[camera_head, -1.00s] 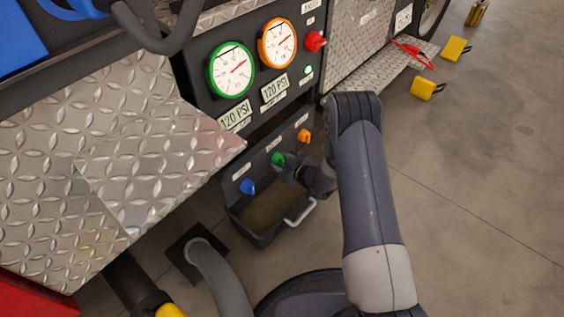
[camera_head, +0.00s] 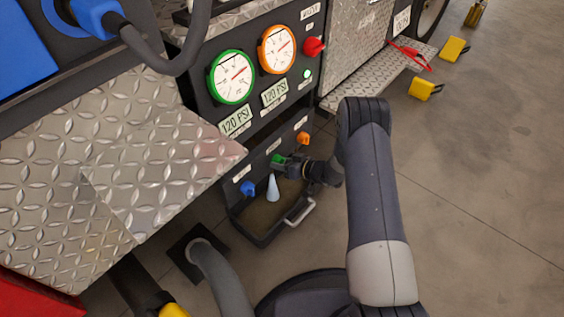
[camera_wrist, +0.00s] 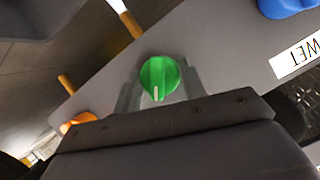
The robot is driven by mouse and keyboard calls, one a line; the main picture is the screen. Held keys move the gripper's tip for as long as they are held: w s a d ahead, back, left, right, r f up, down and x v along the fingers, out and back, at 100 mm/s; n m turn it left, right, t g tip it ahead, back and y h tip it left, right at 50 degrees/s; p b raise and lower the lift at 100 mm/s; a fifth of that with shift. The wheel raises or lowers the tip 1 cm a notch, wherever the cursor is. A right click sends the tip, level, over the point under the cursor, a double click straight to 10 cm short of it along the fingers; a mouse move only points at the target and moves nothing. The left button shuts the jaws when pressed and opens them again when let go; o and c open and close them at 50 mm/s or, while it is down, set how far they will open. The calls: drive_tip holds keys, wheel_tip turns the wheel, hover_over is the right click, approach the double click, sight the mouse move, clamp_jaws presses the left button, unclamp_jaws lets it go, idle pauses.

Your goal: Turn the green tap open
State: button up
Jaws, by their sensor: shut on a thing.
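The green tap (camera_head: 279,160) sits on the dark lower panel between the blue tap (camera_head: 248,188) and the orange tap (camera_head: 302,138). In the wrist view the green tap (camera_wrist: 159,78) is a round knob with a pale mark at its lower edge. My gripper (camera_head: 286,166) is at the green tap, its two fingers on either side of the knob, shut on it. A pale blue stream (camera_head: 272,188) shows below the green tap, above the tray (camera_head: 250,238).
Green-rimmed (camera_head: 231,77) and orange-rimmed (camera_head: 277,49) gauges sit above, with 120 PSI displays below them. A red knob (camera_head: 315,47) is at the upper right. A grey hose (camera_head: 215,275) stands at the lower left. Yellow blocks (camera_head: 425,90) lie on the open floor at right.

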drive_tip(key=m+g+y, duration=0.1)
drive_tip(key=m, duration=0.1)
drive_tip(key=m+y, duration=0.1)
drive_tip(key=shift+w+d+f+m+g+b, duration=0.1)
drive_tip(key=shift+w+f+m+g+b, duration=0.05)
drive_tip(key=shift+m+g+b, duration=0.25)
drive_tip(key=m+y+b, duration=0.1)
drive_tip(key=m, duration=0.1)
drive_tip(key=shift+m+g+y+b, duration=0.3)
drive_tip(key=shift+m+g+y, duration=0.1)
drive_tip(key=shift+w+m+y+b, duration=0.1)
drive_tip(key=shift+m+y+b, duration=0.25)
drive_tip(key=shift+m, duration=0.25)
drive_tip(key=o, duration=1)
drive_tip(key=shift+d, duration=0.1)
drive_tip(key=p+v, duration=0.3)
drive_tip(key=v, duration=0.7)
drive_tip(key=shift+d, duration=0.3)
